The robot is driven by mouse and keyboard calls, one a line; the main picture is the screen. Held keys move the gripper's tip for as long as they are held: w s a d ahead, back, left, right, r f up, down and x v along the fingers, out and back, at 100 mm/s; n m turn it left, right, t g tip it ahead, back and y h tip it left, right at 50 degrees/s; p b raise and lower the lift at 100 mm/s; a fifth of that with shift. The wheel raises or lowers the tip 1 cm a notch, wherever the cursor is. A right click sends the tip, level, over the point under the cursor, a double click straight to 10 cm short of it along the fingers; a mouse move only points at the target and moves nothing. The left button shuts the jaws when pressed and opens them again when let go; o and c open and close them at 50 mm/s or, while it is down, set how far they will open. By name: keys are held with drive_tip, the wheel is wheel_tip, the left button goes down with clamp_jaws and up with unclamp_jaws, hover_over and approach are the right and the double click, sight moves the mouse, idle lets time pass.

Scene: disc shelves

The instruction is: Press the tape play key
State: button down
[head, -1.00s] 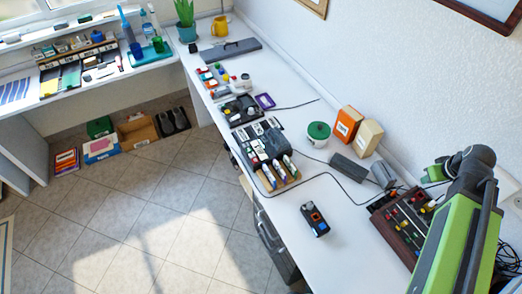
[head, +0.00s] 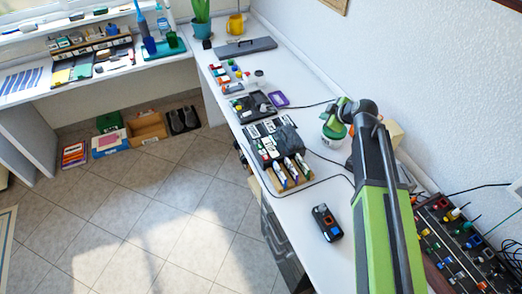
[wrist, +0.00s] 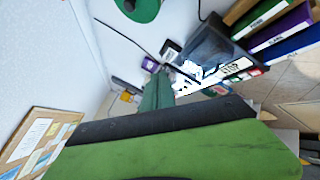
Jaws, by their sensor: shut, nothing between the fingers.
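A dark device with white lettered keys (head: 268,132) lies mid-counter behind a small rack of upright cases. In the wrist view its white keys (wrist: 198,72) show dark letters beside a dark see-through box; I cannot tell which key is play. My gripper (head: 340,108) is at the end of the raised green arm, to the right of the device in the head view. In the wrist view my gripper (wrist: 158,82) is shut and empty, its tip overlapping the view of the keys. I see no clear contact, and the gap is hard to judge.
The rack of cases (head: 288,174) is in front of the device. A black handheld unit (head: 326,222) lies nearer. A board of knobs (head: 462,245) is at right. Cables cross the counter.

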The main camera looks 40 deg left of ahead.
drive_tip(key=shift+n+g+y, duration=0.4)
drive_tip(key=shift+n+g, duration=0.3)
drive_tip(key=shift+n, duration=0.2)
drive_tip(key=s+a, duration=0.2)
drive_tip(key=a, duration=0.1)
drive_tip(key=s+a+f+b, duration=0.1)
drive_tip(key=s+a, duration=0.2)
drive_tip(key=s+a+f+b, duration=0.1)
drive_tip(key=s+a, duration=0.2)
drive_tip(key=a, duration=0.1)
drive_tip(key=shift+s+a+f, duration=0.1)
drive_tip(key=shift+f, duration=0.15)
drive_tip(key=n+g+b, duration=0.1)
hover_over(261, 148)
drive_tip(key=f, duration=0.1)
drive_tip(key=shift+f, duration=0.2)
drive_tip(key=shift+f+b, duration=0.15)
drive_tip(key=shift+b, duration=0.2)
wheel_tip(261, 148, down, 8)
drive_tip(key=b, duration=0.8)
drive_tip(key=shift+f, duration=0.25)
drive_tip(key=shift+b, duration=0.3)
drive_tip(key=shift+f+b, duration=0.4)
drive_tip(key=shift+f, duration=0.05)
